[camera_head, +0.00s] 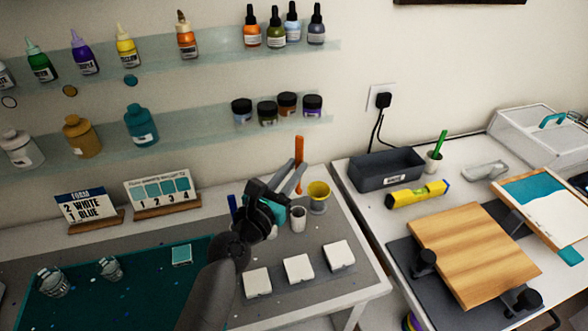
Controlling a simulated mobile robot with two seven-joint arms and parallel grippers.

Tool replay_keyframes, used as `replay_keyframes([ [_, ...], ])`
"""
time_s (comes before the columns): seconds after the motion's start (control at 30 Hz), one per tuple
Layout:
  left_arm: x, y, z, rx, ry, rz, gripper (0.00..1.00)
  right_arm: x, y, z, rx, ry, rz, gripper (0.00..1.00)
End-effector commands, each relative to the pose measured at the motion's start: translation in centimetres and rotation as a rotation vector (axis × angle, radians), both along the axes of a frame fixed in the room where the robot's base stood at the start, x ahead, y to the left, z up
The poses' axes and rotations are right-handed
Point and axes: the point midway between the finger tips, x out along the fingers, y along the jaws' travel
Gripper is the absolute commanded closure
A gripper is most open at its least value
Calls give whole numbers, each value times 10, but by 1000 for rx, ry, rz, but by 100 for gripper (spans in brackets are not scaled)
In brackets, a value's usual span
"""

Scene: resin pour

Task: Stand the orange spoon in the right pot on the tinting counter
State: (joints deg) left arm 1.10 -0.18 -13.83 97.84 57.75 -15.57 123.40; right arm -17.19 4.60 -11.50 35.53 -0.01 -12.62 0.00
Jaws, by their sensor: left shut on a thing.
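The orange spoon (299,153) is upright, held by my left gripper (296,179) at its lower part. My left gripper comes in from the left over the tinting counter (352,262), its grey fingers shut on the spoon. A small white pot (298,220) stands on the counter just below the spoon in the picture. The spoon's lower end shows above the pot's rim, apart from it. A blue stick (232,205) stands to the left, its foot hidden by my arm. Something teal (275,217) shows by the gripper; I cannot tell what it is. My right gripper is not in view.
Several white square blocks (298,268) lie in front. Glass shelves with bottles are behind. A second table (400,220) stands right, across a gap.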

Motion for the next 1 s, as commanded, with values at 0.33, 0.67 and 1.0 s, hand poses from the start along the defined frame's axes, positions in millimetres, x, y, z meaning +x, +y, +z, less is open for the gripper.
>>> replay_keyframes([
  [0.33, 0, 0, -30, 0, -1, 0, 100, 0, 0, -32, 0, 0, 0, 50],
  [0.67, 0, 0, -54, -1, 0, 0, 100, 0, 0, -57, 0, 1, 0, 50],
  [1.0, 0, 0, -82, -1, 0, -1, 100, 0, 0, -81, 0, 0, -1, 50],
])
